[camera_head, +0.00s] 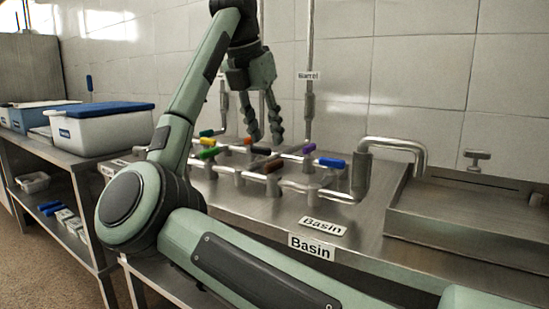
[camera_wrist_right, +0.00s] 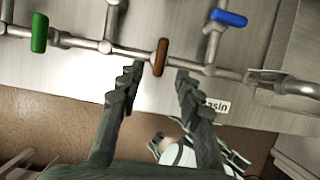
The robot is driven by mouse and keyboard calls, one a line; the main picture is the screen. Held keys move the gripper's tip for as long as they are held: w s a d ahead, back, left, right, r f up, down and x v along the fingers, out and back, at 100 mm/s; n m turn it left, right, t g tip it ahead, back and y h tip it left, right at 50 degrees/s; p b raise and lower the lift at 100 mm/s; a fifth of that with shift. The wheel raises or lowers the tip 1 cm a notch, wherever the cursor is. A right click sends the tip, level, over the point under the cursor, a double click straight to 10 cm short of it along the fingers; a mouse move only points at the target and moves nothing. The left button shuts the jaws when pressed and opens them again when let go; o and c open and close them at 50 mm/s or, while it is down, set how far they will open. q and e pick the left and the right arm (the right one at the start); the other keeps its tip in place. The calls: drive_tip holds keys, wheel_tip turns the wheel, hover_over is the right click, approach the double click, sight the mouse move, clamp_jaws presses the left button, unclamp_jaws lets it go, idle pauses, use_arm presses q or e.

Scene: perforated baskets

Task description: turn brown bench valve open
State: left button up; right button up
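The brown valve handle (camera_head: 273,166) sits on the front pipe of the bench manifold. In the right wrist view the brown handle (camera_wrist_right: 162,57) lies crosswise to its pipe. My right gripper (camera_head: 262,132) points down over the manifold. In the wrist view its two fingers (camera_wrist_right: 160,74) are spread, with nothing between them. The brown handle lies just beyond the fingertips, roughly in line with the gap, and no contact shows. My left gripper is not in view.
A bent spout (camera_head: 395,145) and a sink basin (camera_head: 470,222) stand right. A white bin with blue lid (camera_head: 100,128) is left. Bench near the Basin label (camera_head: 311,247) is clear.

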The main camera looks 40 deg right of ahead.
sight(274, 161)
drive_tip(key=x, duration=0.6)
drive_tip(key=shift+d+f, duration=0.3)
clamp_jaws()
